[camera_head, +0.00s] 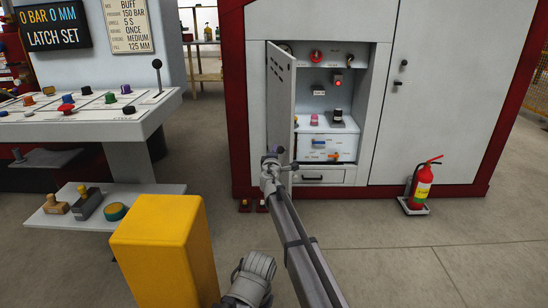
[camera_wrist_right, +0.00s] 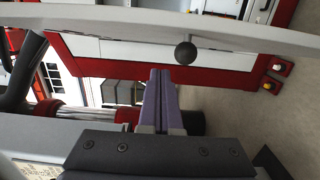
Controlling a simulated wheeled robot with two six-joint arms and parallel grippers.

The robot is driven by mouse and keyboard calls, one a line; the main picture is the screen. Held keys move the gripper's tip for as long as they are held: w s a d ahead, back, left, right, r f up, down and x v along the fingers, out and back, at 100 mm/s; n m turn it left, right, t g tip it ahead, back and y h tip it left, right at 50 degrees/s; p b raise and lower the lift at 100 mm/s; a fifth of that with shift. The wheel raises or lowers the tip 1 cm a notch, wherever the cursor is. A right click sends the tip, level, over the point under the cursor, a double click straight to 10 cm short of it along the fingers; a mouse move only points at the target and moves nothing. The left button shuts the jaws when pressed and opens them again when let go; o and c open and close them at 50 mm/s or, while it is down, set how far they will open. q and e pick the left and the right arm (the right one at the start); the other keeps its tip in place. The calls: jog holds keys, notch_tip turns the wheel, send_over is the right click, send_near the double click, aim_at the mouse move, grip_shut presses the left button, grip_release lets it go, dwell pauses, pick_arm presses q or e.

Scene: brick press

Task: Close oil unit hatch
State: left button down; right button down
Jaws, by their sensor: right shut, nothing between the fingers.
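The oil unit hatch (camera_head: 281,95) is a grey-white door with slots near its top. It hangs at the left side of the cabinet opening and stands swung wide open toward me. Inside the opening show knobs, a red lit button (camera_head: 338,84) and small bottles. My right gripper (camera_head: 272,161) is at the hatch's lower end, its fingers small in the head view. In the right wrist view its purple fingers (camera_wrist_right: 160,90) are together and empty. A dark ball knob (camera_wrist_right: 185,52) appears just beyond their tips, against a pale band; contact is unclear. My left gripper is not seen.
A yellow block (camera_head: 165,250) stands at front left. A control desk (camera_head: 85,115) with coloured knobs and a lever is at left, a shelf (camera_head: 150,190) with stamps below it. A fire extinguisher (camera_head: 420,185) stands at right. Floor in front of the cabinet is mostly clear.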

jog(key=shift+w+d, duration=0.2)
jog(key=shift+d, duration=0.45)
jog(key=shift+w+d, duration=0.2)
jog(key=shift+d, duration=0.5)
jog(key=shift+w+d, duration=0.2)
jog(key=shift+d, duration=0.45)
jog(key=shift+d, duration=0.1)
